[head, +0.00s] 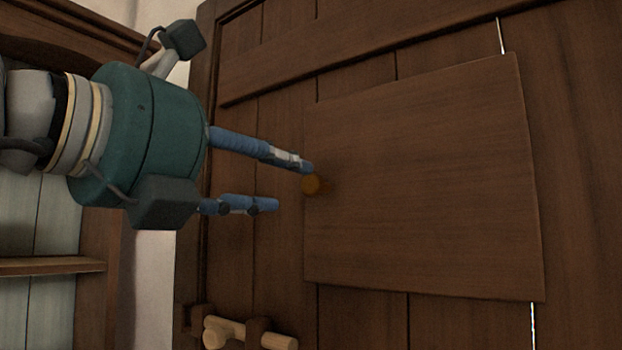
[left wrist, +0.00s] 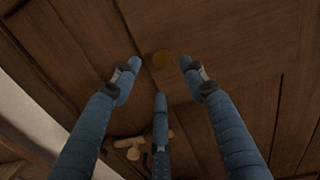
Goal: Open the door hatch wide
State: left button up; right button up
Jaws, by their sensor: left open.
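The door hatch (head: 420,190) is a square brown wooden panel on a dark plank door. It looks flat against the door or nearly so; I cannot tell whether it stands ajar. My right gripper is not in view.
The plank door (head: 450,325) fills the right side. A wooden latch bar (head: 250,335) sticks out at its lower left. A door rail (head: 350,50) runs above the hatch. A wooden shelf (head: 50,266) stands at the far left, beside a pale wall (head: 155,280).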

aim_at(309, 183)
pick_arm(q)
jog(key=p+x, duration=0.3)
jog(key=x, duration=0.4)
jog(key=shift+w+d+r, duration=0.15)
jog(key=shift+w+d, duration=0.5)
jog(key=shift+w, duration=0.2)
grip_shut()
